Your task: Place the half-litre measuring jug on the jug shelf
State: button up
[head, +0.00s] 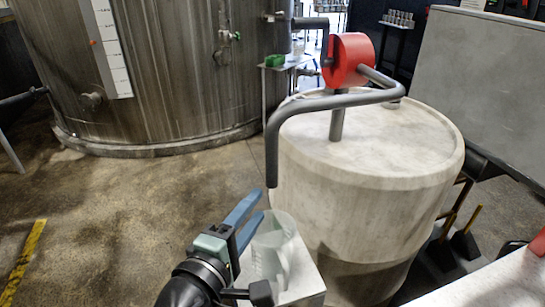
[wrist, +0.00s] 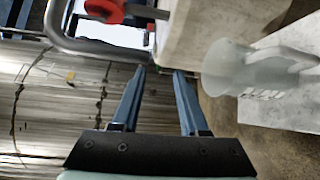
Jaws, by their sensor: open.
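The measuring jug (head: 277,250) is pale and translucent. It stands upright on a small white-topped stand (head: 306,284) at the bottom centre of the head view. I cannot tell whether this stand is the jug shelf. My gripper (head: 259,203) has two blue fingers, spread with nothing between them. In the head view it is just left of the jug and partly overlaps it. In the wrist view the jug (wrist: 238,68) lies right of my gripper (wrist: 160,73), outside the fingers, with a visible gap. The stand's top (wrist: 285,116) also shows there.
A large pale drum (head: 375,150) with a grey bent pipe (head: 335,102) and red cylinder (head: 348,60) stands close behind the jug. A metal tank (head: 170,70) is at the back left. A small table (head: 291,64) with a green item stands beside it. The left floor is clear.

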notch_tip(320, 180, up, 22)
jog(key=s+d+f+m+t+y, duration=0.1)
jog(key=d+m+t+y, duration=0.15)
jog(key=m+t, duration=0.5)
jog(key=s+r+m+t+y, duration=0.2)
jog(key=s+r, duration=0.3)
jog(key=r, duration=0.3)
jog(key=s+r+m+t+y, duration=0.2)
jog(key=s+r+m, duration=0.3)
jog(key=r, duration=0.3)
jog(key=shift+s+d, duration=0.45)
jog(key=shift+r+t, duration=0.1)
jog(key=shift+t, duration=0.15)
